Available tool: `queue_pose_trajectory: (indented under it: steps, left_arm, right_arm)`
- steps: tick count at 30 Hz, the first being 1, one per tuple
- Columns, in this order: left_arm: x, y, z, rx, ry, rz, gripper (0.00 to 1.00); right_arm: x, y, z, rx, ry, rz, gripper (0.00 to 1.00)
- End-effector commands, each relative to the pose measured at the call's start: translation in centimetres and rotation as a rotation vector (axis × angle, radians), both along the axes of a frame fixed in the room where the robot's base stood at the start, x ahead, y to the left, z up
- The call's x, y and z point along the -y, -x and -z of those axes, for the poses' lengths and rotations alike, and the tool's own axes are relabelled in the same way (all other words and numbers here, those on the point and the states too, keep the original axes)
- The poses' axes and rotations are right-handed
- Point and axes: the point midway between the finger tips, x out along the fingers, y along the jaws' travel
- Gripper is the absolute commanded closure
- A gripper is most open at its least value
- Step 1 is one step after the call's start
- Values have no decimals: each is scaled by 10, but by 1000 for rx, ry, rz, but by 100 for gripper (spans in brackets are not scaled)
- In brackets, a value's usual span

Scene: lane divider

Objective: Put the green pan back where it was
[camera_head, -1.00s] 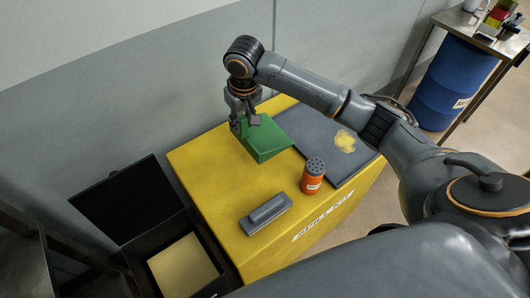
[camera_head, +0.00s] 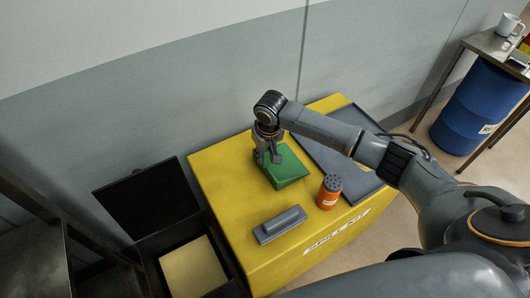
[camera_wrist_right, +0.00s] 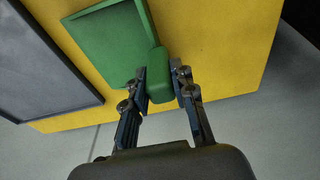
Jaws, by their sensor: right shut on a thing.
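The green pan (camera_head: 290,172) is a flat dustpan on or just above the yellow box top (camera_head: 230,200), left of the dark mat; I cannot tell if it touches. My right gripper (camera_head: 268,157) is over the pan's back-left end and shut on its handle. In the right wrist view the fingertips (camera_wrist_right: 160,82) close on both sides of the green handle (camera_wrist_right: 159,90), and the pan's tray (camera_wrist_right: 105,45) extends to the upper left. My left gripper is not in view.
An orange shaker can (camera_head: 330,193) and a grey block with a handle (camera_head: 280,225) stand on the box near the pan. The dark mat (camera_head: 335,155) lies to the right, partly under my arm. An open black bin (camera_head: 150,245) stands left of the box.

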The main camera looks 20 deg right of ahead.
Motion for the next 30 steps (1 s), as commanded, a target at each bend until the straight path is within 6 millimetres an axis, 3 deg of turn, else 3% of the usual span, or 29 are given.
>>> queue_pose_trajectory:
  steps: [5, 6, 9, 20, 23, 30]
  left_arm:
    - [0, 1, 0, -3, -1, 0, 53]
    - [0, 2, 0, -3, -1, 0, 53]
    - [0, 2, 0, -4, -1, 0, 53]
    - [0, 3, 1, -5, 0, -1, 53]
    - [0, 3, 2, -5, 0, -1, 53]
    - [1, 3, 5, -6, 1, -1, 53]
  right_arm:
    - [0, 0, 2, 1, -1, 0, 100]
    - [0, 0, 2, 1, -1, 0, 70]
    - [0, 0, 2, 1, -1, 0, 52]
    - [0, -1, -2, 2, 0, 0, 52]
    - [0, 0, -13, 4, -2, 0, 52]
    - [1, 8, -62, 6, -1, -1, 52]
